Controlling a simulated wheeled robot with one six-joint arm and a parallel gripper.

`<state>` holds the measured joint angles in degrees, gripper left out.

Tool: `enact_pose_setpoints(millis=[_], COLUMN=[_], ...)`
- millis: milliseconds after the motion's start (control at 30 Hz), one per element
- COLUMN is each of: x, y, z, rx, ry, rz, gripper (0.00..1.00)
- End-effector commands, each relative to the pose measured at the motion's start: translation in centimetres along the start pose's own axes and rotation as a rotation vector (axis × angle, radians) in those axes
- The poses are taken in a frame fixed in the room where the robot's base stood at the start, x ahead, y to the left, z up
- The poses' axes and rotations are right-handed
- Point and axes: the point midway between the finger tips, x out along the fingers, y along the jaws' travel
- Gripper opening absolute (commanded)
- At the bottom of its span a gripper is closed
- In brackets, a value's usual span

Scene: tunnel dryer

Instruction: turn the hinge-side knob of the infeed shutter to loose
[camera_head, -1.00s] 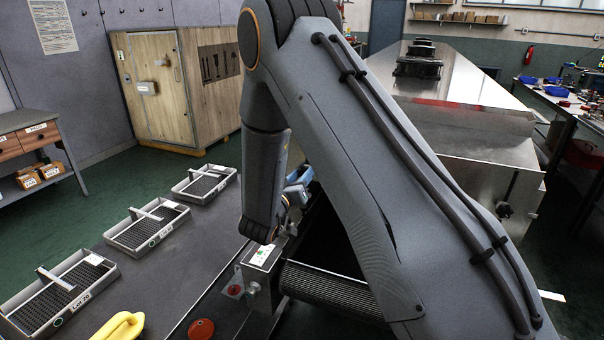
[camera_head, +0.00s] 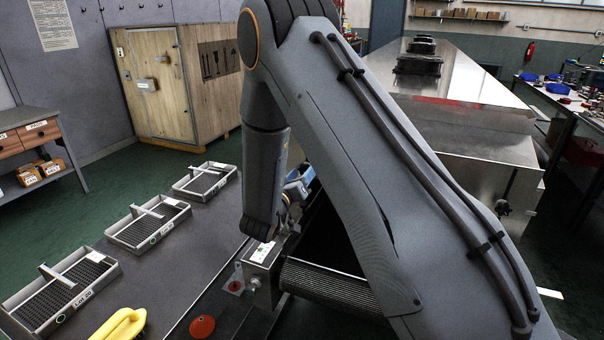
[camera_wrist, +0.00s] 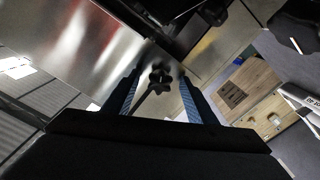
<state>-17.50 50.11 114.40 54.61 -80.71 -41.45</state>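A dark lobed knob (camera_wrist: 161,79) sits on the shiny steel surface in the wrist view, between and beyond the fingertips of my gripper (camera_wrist: 158,88). The two blue-padded fingers are apart, with a gap on each side of the knob; I cannot tell how deep the knob sits between them. In the head view only a blue part of my gripper (camera_head: 299,186) shows, past my arm; that knob is hidden there. Another dark knob (camera_head: 502,208) shows on the right end face of the steel dryer (camera_head: 455,155). I cannot make out the shutter itself or which knob is hinge-side.
A ribbed conveyor belt (camera_head: 330,284) and a small control box (camera_head: 262,268) lie below my arm. Mesh trays (camera_head: 148,244) line the dark bench, with a yellow object (camera_head: 120,325) and a red button (camera_head: 202,327). A wooden crate (camera_head: 160,90) stands behind.

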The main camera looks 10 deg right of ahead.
Motion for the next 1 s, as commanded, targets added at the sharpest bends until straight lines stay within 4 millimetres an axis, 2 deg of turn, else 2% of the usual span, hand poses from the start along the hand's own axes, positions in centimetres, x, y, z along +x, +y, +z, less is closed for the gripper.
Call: enact_pose_setpoints(millis=[300, 700, 833, 1000], x=[-0.4, -6.3, -7.4, -7.8], y=[-0.1, -0.1, -0.1, 0.0], z=[-0.1, -0.1, -0.1, -0.1], rx=[0.002, 0.001, 0.002, 0.002], ry=[0.003, 0.003, 0.002, 0.001], rz=[0.000, -0.002, -0.001, 0.000], gripper=[0.51, 0.51, 0.51, 0.51])
